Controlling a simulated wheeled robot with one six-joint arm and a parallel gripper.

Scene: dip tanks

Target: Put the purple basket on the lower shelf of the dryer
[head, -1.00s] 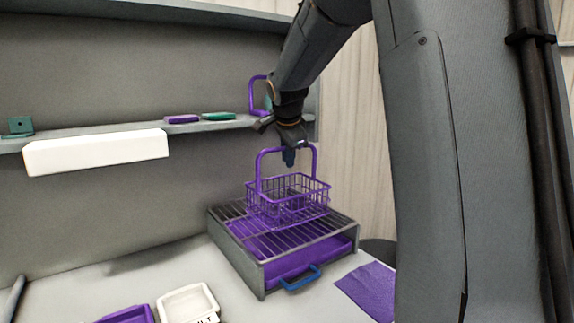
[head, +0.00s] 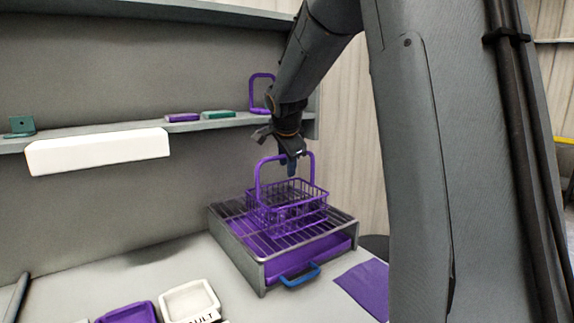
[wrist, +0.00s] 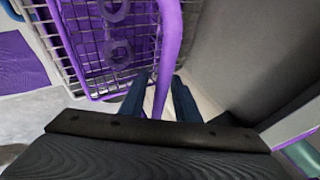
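The purple basket (head: 288,206) is a wire basket with a tall arched handle. It sits upright on the wire top of a low grey rack (head: 237,251) and appears to touch it. My gripper (head: 291,167) is at the top of the handle. In the wrist view, the blue fingertips (wrist: 160,92) stand on either side of the purple handle (wrist: 170,40), with a pale gap showing beside it. The fingers look open around the handle. I cannot make out a shelf clearly marked as the dryer's lower one.
The rack holds a purple tray (head: 338,246) with a blue pull handle (head: 299,276). A wall shelf (head: 95,133) above carries purple and green blocks and another purple handle (head: 262,92). A white tray (head: 190,300) and purple tray (head: 127,314) stand in front. A purple cloth (head: 365,288) lies right.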

